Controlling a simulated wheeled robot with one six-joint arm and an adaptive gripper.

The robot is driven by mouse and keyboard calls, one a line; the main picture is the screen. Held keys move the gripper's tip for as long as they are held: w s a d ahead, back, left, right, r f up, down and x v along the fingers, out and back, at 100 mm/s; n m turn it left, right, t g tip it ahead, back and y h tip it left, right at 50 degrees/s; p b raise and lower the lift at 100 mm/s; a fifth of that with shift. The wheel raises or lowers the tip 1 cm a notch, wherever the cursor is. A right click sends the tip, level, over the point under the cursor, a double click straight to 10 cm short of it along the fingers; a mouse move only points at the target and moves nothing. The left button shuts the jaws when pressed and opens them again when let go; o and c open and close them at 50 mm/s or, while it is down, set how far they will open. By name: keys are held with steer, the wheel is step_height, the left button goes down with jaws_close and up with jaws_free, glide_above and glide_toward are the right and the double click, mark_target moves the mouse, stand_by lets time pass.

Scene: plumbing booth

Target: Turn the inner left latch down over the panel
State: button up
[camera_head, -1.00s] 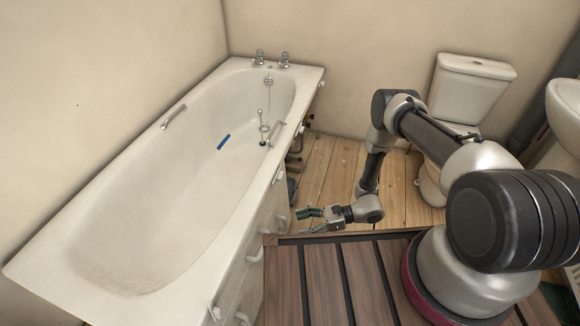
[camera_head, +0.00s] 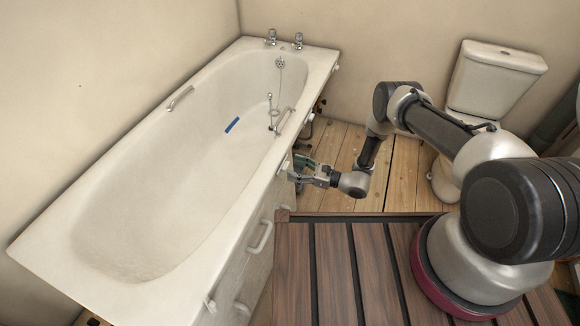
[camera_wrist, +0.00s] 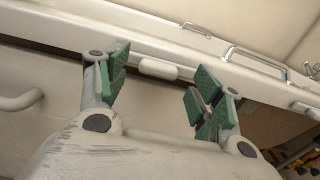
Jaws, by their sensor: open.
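The white latch (camera_wrist: 158,68) sits under the bath rim, lying lengthwise along it in the wrist view. It looks like a short rounded bar. In the head view the latch (camera_head: 284,165) shows just left of my gripper. My gripper (camera_wrist: 160,84) is open, with green pads on both sides of the latch and clear of it as far as I can see. In the head view my gripper (camera_head: 298,166) is beside the bath's right side. The white panel (camera_wrist: 50,120) lies below the rim at the left.
A panel handle (camera_head: 259,237) sticks out from the bath side; it also shows in the wrist view (camera_wrist: 20,100). Another latch (camera_wrist: 301,107) is farther right along the rim. A dark slatted wooden top (camera_head: 330,265) lies in front. A toilet (camera_head: 490,80) stands behind my arm.

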mark_target(288, 167)
steer(key=shift+x, duration=1.4)
steer(key=c, duration=1)
steer(key=shift+n, duration=0.3)
steer(key=n, duration=0.3)
steer(key=shift+s+a+n, duration=0.1)
steer(key=shift+n, duration=0.2)
steer(key=n, duration=0.4)
steer(key=shift+n, duration=0.3)
steer(key=n, duration=0.4)
steer(key=shift+s, duration=0.1)
steer(key=shift+a+f+n, duration=0.1)
steer(key=shift+n, duration=1.9)
